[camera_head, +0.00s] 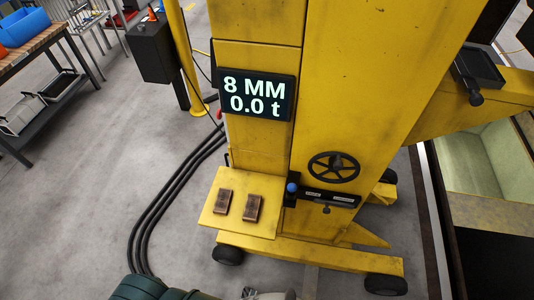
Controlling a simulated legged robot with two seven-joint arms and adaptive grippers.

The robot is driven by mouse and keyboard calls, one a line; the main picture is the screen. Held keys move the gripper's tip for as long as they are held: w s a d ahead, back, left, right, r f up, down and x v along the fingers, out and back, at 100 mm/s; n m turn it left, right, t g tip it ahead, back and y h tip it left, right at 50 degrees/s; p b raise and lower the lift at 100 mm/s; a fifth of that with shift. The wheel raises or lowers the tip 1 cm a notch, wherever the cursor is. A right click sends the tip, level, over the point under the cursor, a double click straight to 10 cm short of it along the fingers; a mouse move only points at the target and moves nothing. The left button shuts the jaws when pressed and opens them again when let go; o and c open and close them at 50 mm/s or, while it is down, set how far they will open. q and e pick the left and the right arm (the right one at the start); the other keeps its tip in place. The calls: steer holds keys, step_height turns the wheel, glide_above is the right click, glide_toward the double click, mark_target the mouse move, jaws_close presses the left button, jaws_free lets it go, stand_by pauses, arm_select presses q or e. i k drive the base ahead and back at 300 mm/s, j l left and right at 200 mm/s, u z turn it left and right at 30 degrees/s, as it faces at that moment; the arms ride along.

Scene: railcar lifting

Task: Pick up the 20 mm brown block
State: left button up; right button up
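Two brown blocks lie side by side on a small yellow shelf (240,226) that juts from the front of a yellow lifting column. The left block (224,202) looks narrower. The right block (252,208) looks a little wider and bigger. No size marking is readable on either, so I cannot tell for certain which is the 20 mm one. Neither block is touched by a gripper. Neither of my grippers can be made out; only dark green and grey parts show at the bottom edge, below the shelf.
The yellow column (260,130) carries a display (256,94) reading "8 MM 0.0 t". A black handwheel (333,167) and a control panel with a blue knob (292,188) sit right of the shelf. Black cables (165,205) run along the floor at left. A workbench (40,50) stands far left.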

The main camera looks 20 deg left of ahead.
mark_target(222, 199)
steer(key=i+j+u, duration=0.1)
steer(key=u, duration=1.05)
